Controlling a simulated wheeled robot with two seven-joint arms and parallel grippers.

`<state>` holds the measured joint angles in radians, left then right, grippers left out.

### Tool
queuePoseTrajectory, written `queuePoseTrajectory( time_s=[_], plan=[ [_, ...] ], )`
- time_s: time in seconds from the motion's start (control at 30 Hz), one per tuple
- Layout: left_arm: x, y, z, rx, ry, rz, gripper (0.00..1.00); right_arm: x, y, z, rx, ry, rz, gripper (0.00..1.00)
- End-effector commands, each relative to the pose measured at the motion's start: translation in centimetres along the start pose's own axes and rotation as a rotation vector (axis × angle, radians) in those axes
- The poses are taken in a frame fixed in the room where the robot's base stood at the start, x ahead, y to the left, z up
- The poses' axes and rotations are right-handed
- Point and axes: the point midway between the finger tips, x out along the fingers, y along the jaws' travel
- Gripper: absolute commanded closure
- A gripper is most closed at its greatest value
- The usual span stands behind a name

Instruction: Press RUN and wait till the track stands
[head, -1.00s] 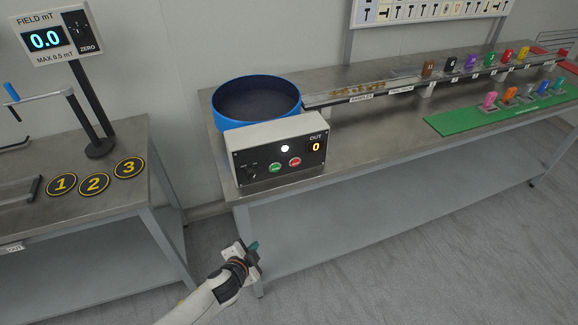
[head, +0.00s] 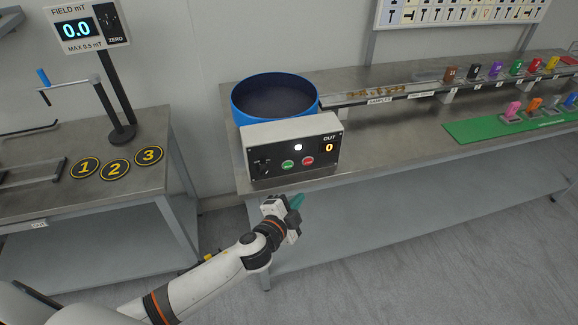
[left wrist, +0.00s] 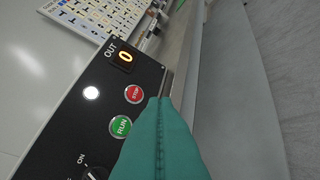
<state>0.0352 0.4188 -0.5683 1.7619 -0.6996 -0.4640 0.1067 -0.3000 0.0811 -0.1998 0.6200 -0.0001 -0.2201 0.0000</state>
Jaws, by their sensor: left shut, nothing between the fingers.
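The control box (head: 262,136) stands at the front edge of the bench. Its black panel carries a green RUN button (head: 288,164), a red STOP button (head: 307,160), a lit white lamp (head: 298,147) and an OUT display (head: 329,147) reading 0. In the left wrist view the RUN button (left wrist: 121,127) and the STOP button (left wrist: 134,94) show just beyond my fingers. My left gripper (head: 297,202) is shut and empty, in front of and below the panel, apart from it. The track (head: 362,93) runs right from the blue bowl (head: 274,97), with small brass-coloured parts on it. My right gripper is not in view.
A green mat (head: 480,130) with coloured pieces lies on the bench at right. Several coloured blocks stand along the track. A side table at left bears numbered discs (head: 117,169) and a field meter (head: 82,30) reading 0.0. The floor in front is clear.

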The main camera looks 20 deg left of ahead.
Motion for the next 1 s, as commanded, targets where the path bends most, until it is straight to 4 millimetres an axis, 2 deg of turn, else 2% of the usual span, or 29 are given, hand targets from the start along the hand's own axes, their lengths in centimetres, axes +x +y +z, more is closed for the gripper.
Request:
queuePoseTrajectory(
  time_s=[0.17,0.6,1.0],
  plan=[
    [0.8,0.6,-0.6,0.003,0.0,0.001,1.0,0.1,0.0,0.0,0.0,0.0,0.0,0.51],
    [5.0,3.6,-3.6,0.002,0.001,0.001,1.0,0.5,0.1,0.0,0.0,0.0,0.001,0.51],
    [6.1,4.4,-4.5,0.0,0.0,0.0,1.0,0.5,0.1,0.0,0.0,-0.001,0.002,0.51]
  ],
)
